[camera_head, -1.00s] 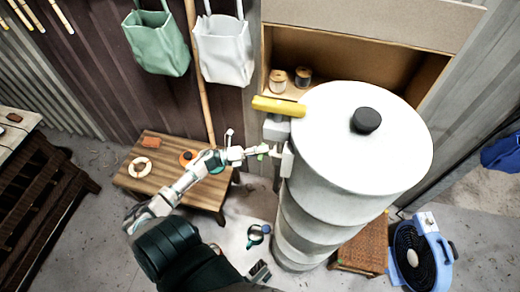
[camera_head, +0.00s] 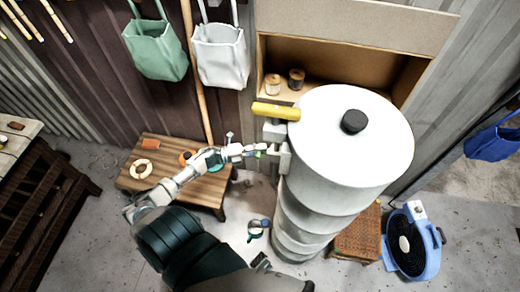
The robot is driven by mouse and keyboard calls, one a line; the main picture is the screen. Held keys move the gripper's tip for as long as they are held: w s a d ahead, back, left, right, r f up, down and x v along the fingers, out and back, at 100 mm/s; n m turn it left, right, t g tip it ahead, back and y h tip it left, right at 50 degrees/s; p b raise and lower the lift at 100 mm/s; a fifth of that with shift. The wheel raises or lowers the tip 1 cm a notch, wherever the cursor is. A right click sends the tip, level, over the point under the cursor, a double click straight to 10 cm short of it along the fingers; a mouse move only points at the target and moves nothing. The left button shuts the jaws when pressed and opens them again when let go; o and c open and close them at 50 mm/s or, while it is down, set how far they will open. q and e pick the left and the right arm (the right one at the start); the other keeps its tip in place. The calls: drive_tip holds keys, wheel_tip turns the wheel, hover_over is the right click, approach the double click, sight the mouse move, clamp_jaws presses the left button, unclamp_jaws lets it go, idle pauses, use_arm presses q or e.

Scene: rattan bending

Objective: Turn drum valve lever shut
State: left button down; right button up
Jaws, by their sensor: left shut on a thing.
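A tall white drum (camera_head: 350,165) with a black knob (camera_head: 354,121) on its lid stands right of centre. A yellow bar (camera_head: 276,111) sticks out at its upper left, above a grey block (camera_head: 275,131). A pale plate (camera_head: 285,158) is at the drum's left side. My left gripper (camera_head: 262,150) is at this side, below the yellow bar, shut on a small part that I take for the valve lever. The grip is too small to see clearly, and the lever's exact angle cannot be told. My right gripper is not in view.
A low wooden table (camera_head: 205,190) with an orange-white ring (camera_head: 141,168) stands under my left arm. A small dark teal item (camera_head: 258,228) lies on the floor. A shelf (camera_head: 330,60) with two spools is behind the drum. A blue fan (camera_head: 410,243) and brown stool (camera_head: 357,232) stand right.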

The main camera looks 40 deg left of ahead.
use_arm(q)
drive_tip(key=c, duration=1)
unclamp_jaws()
drive_tip(key=shift+s, duration=0.1)
drive_tip(key=v, duration=1.2)
drive_tip(key=shift+s+d+r, duration=0.1)
drive_tip(key=shift+r, duration=0.05)
